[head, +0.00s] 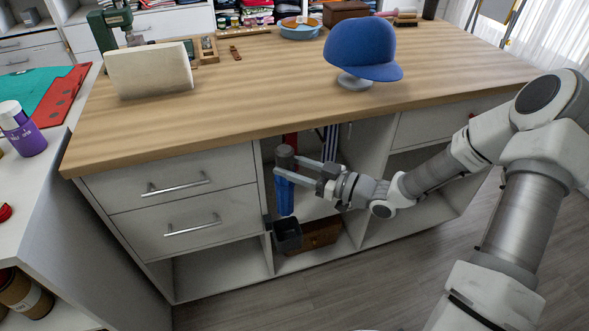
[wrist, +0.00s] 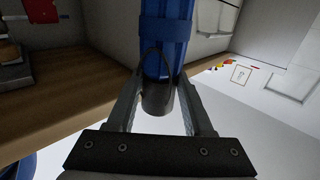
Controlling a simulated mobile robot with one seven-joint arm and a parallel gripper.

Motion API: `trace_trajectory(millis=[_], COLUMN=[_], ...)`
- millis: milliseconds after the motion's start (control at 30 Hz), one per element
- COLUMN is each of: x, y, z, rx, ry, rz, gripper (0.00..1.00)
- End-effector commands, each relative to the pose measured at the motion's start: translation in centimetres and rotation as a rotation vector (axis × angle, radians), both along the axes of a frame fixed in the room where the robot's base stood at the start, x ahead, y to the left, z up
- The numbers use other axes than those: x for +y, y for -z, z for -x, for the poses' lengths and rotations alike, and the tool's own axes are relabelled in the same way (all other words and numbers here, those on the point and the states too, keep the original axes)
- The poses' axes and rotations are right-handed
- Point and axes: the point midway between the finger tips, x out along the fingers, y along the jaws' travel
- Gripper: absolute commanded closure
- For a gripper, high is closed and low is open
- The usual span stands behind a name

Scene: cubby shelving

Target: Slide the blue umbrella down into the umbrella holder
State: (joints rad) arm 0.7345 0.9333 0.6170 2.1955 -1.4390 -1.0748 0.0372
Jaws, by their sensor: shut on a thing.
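The blue umbrella (head: 284,196) hangs upright, dark grey handle end up, in front of the middle cubby under the tabletop. My gripper (head: 284,168) reaches in from the right and is shut on it near the handle. In the wrist view the blue umbrella (wrist: 166,38) and its dark handle (wrist: 158,97) lie between the two fingers of my gripper (wrist: 163,78). The dark umbrella holder (head: 288,238) is a small open box at the left divider of the middle cubby. The umbrella's lower end shows just above the holder's rim; whether it is over the opening is unclear.
The wooden tabletop (head: 240,95) overhangs the cubbies above my gripper. A blue cap (head: 362,47) stands on it. A brown wooden box (head: 315,236) sits low in the middle cubby. Drawers (head: 165,172) flank the cubby at left. The floor (head: 345,275) in front is clear.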

Motion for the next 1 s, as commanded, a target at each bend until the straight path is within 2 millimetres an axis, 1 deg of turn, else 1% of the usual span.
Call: trace_trajectory(millis=[1000], x=[0.0], y=[5.9], z=[-0.1], rx=[0.000], ry=[0.002], rz=[0.001], gripper=[1.00])
